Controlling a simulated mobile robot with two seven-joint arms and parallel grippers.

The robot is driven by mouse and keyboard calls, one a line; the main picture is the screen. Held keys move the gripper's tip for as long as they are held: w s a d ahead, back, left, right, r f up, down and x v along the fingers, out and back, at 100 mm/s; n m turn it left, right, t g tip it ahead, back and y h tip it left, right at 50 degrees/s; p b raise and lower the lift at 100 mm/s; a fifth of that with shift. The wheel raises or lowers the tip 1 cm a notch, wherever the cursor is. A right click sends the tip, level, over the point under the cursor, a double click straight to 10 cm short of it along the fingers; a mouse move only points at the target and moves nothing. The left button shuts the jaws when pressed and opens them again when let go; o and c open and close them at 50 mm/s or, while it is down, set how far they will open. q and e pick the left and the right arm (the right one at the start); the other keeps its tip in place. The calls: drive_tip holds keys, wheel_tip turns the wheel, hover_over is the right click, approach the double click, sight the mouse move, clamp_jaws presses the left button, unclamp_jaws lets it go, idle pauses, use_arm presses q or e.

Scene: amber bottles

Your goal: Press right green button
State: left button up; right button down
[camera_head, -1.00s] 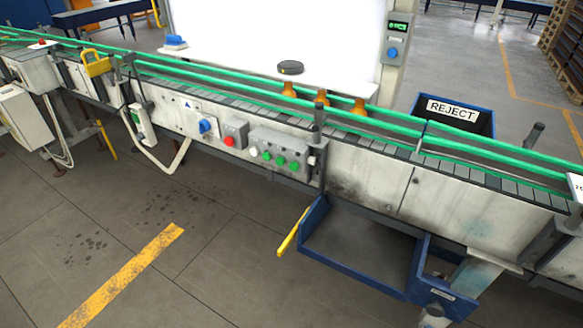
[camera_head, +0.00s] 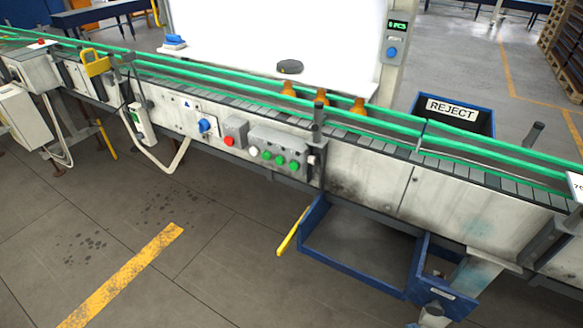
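A grey control box (camera_head: 278,152) is mounted on the front side panel of the conveyor. It carries a white button (camera_head: 254,149) at its left, then three green buttons in a row. The right green button (camera_head: 294,166) is the rightmost; the middle green button (camera_head: 280,160) and left green button (camera_head: 267,155) are beside it. Nothing touches or covers them. Neither of my grippers can be made out in the head view.
Amber bottles (camera_head: 322,97) stand on the conveyor behind green rails. A red button (camera_head: 229,140) and blue knob (camera_head: 205,125) are left of the control box. A blue open-framed bin (camera_head: 360,275) juts out below right. Floor in front is clear at left.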

drive_tip(key=shift+s, duration=0.1)
drive_tip(key=shift+s+f, duration=0.25)
drive_tip(key=shift+s, duration=0.15)
drive_tip(key=shift+w, duration=0.15)
drive_tip(key=shift+w+r, duration=0.1)
drive_tip(key=shift+r, duration=0.05)
drive_tip(key=shift+w+r, duration=0.1)
drive_tip(key=shift+w, duration=0.15)
